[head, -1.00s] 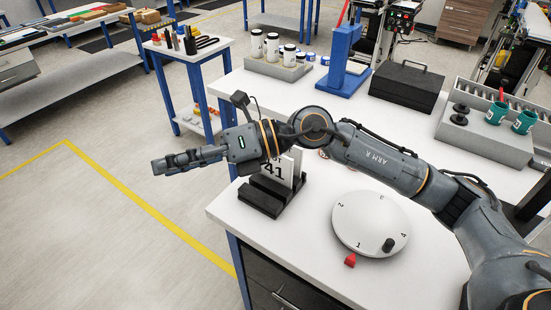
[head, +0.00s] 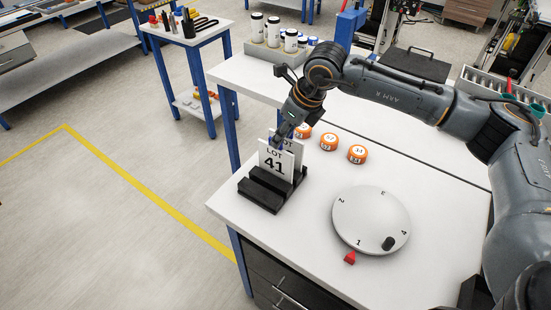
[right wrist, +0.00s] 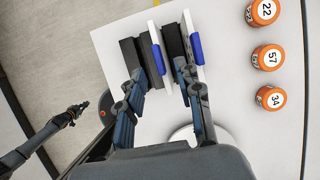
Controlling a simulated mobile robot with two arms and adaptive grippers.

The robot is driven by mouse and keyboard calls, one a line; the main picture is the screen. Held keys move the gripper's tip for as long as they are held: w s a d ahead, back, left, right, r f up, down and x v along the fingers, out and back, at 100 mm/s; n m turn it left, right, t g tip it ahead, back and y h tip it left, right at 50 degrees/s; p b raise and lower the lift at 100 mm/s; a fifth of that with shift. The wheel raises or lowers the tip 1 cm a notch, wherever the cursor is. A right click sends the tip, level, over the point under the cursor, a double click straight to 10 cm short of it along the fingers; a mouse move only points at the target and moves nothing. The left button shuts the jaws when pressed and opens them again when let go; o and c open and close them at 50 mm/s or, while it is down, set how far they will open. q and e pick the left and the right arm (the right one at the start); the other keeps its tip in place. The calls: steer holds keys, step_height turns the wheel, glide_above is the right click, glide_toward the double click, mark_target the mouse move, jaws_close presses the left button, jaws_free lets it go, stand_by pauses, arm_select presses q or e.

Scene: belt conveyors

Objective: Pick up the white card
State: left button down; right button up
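A white card (head: 276,160) printed "LOT 41" stands upright in a black slotted holder (head: 260,196) on the white table. A second white card (head: 297,148) shows partly behind it. The right wrist view shows two card edges, each with a blue piece: one left (right wrist: 158,58), one right (right wrist: 196,47).
Several orange numbered pucks (head: 357,154) sit behind. White jars (head: 274,33) and a black case (head: 417,64) stand farther back. The table's front is clear.

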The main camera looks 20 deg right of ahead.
steer(key=shift+w+a+f+p, duration=0.15)
steer(key=shift+f+p, duration=0.2)
steer(key=shift+f, duration=0.05)
steer(key=p, duration=0.3)
glide_above(276, 161)
steer(key=f, duration=0.4)
steer(key=shift+w+f, duration=0.2)
steer(key=shift+w, duration=0.15)
steer(key=shift+b, duration=0.3)
jaws_close()
